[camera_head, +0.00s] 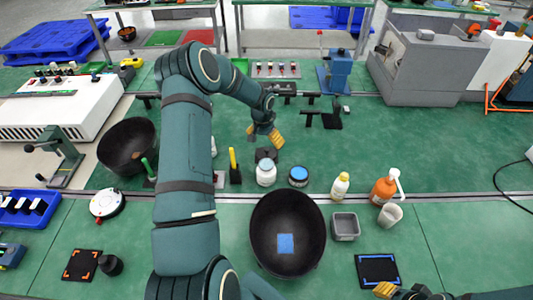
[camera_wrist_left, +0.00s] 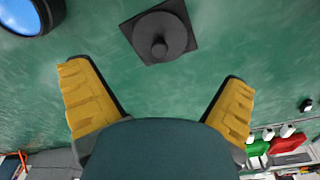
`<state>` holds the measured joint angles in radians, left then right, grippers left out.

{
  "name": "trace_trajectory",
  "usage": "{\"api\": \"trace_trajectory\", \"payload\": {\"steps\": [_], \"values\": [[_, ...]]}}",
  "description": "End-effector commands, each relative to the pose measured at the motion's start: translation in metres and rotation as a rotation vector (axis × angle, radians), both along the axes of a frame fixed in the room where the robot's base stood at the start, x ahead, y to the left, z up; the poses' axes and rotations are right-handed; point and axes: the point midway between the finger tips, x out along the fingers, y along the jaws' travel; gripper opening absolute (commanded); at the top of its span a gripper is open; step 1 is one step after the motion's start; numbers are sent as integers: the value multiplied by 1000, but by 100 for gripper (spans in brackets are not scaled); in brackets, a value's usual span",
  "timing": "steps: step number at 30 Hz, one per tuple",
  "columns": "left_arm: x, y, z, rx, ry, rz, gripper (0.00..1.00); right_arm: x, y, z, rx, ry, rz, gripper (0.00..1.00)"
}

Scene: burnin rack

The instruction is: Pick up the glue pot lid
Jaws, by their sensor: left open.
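A black round knobbed piece, which looks like the glue pot lid (camera_wrist_left: 160,46), sits on a dark square base in the left wrist view. It also shows in the head view (camera_head: 265,153), just behind the white jar (camera_head: 266,175). My left gripper (camera_head: 264,135) is open and empty above the green table, close behind the knobbed piece. In the left wrist view its two yellow fingers (camera_wrist_left: 160,103) are spread wide, with the piece ahead of them and between their lines. My right gripper (camera_head: 400,291) shows only partly at the bottom edge.
A blue-topped round container (camera_head: 299,176) stands right of the white jar. A black holder with a yellow stick (camera_head: 235,174) stands to its left. A large black bowl (camera_head: 262,245) is in front.

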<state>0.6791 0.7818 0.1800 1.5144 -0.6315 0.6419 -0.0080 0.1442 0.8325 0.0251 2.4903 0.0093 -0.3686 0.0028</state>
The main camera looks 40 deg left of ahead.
Motion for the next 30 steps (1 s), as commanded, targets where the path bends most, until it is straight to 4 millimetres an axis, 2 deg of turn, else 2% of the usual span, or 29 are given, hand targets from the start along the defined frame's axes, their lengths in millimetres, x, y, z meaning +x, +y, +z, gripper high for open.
{"api": "trace_trajectory", "payload": {"steps": [3,10,18,22,28,29,30], "values": [[2,0,-16,-1,0,1,100,0,0,0,0,0,0,35],[3,0,-31,-1,1,2,100,0,0,1,0,0,0,35],[8,0,-68,-1,0,1,100,0,0,3,1,-1,1,35],[9,0,-75,0,-1,0,100,0,0,3,1,-1,1,35],[9,0,-75,1,-1,1,100,0,0,3,1,-1,1,35],[9,0,-75,1,-1,1,96,0,0,3,1,0,0,35],[9,0,-75,0,-1,1,82,0,0,3,1,0,0,35]]}}
